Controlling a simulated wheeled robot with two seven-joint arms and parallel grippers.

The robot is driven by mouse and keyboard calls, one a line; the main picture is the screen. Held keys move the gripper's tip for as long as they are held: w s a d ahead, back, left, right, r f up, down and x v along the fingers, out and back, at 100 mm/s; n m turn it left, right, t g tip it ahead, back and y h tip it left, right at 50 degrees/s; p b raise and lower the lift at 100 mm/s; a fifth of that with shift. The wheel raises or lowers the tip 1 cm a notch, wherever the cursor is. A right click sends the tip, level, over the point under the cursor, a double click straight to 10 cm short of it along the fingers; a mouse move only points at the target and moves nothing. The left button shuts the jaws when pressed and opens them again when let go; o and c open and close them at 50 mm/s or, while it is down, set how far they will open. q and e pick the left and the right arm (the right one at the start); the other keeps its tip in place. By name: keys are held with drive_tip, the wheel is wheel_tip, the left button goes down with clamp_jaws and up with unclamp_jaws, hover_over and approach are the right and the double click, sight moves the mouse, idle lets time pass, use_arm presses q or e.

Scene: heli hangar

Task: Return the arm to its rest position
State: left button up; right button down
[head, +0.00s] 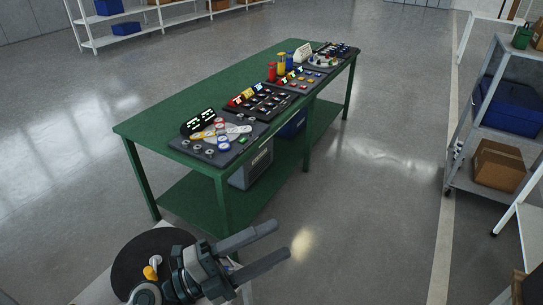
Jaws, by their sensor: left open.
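My left gripper (268,249) is at the bottom of the head view, low and in front of the near end of the green table. Its two grey fingers point right and stand apart, with nothing between them. It is clear of the table and touches nothing that I can see. My right gripper does not show.
A green table (153,119) carries several control panels (219,140) with coloured knobs and switches. A grey bin (251,168) and a blue bin (292,124) sit beneath. Shelves (489,188) with a cardboard box (497,165) stand right. Floor between is free.

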use_arm(q)
drive_tip(key=w+a+n+t+y, duration=0.7)
drive_tip(key=a+n+t+y, duration=0.45)
drive_tip(key=n, duration=0.45)
drive_tip(key=s+a+f+n+g+y, duration=0.25)
drive_tip(key=a+f+n+y, duration=0.2)
drive_tip(key=f, duration=0.35)
drive_tip(key=s+a+f+n+g+y, duration=0.2)
drive_tip(key=a+f+n+g+y, duration=0.15)
drive_tip(key=a+f, duration=0.3)
drive_tip(key=s+f+n+g, duration=0.1)
drive_tip(key=s+f+g, duration=0.4)
drive_tip(key=s+f, duration=0.45)
drive_tip(key=s+f+n+g, duration=0.2)
drive_tip(key=s+f+g, duration=0.35)
drive_tip(key=s, duration=0.65)
wheel_tip(320, 180, down, 31)
drive_tip(key=b, duration=0.3)
drive_tip(key=s+a+f+g+b, duration=0.2)
drive_tip(key=s+f+b, duration=0.1)
drive_tip(key=s+f, duration=1.6)
wheel_tip(320, 180, down, 2)
drive_tip(key=shift+a+f+m, duration=0.25)
drive_tip(key=shift+m, duration=0.05)
